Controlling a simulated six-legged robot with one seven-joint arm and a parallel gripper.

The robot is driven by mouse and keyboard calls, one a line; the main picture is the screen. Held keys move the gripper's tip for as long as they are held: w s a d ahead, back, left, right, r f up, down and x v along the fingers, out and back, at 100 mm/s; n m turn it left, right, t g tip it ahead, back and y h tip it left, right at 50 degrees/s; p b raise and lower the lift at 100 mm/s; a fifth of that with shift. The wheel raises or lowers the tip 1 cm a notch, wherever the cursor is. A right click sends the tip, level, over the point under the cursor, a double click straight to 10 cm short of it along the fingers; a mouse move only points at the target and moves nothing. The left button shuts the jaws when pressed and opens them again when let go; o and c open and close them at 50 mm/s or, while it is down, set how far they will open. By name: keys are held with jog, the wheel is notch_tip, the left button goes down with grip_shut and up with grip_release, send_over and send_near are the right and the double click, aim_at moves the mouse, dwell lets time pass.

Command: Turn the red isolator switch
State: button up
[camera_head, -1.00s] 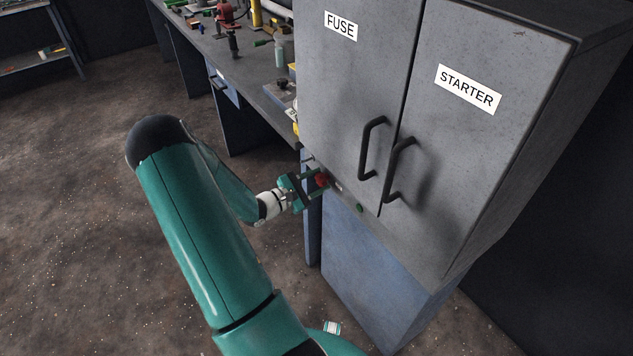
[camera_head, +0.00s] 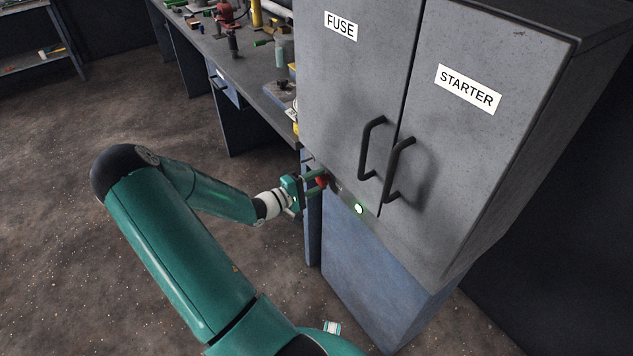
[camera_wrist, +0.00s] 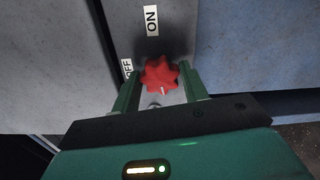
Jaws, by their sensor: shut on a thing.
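The red isolator switch (camera_head: 322,181) is a lobed knob on the lower front of the grey cabinet (camera_head: 350,70). In the wrist view the red switch (camera_wrist: 159,74) sits between the fingers, with a pale mark on its face. An ON label (camera_wrist: 151,20) is above it and an OFF label (camera_wrist: 127,68) is at its left. My gripper (camera_head: 318,181) reaches the switch from the left; in the wrist view the gripper (camera_wrist: 161,88) is shut on it. A small light (camera_head: 359,209) right of the switch glows green-white.
Two black door handles (camera_head: 372,148) stick out above and right of the switch. A cluttered workbench (camera_head: 247,90) stands behind on the left. The floor at left is clear.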

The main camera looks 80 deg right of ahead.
jog(key=shift+m, duration=0.8)
jog(key=o, duration=0.9)
jog(key=v, duration=1.4)
jog(key=shift+d, duration=0.1)
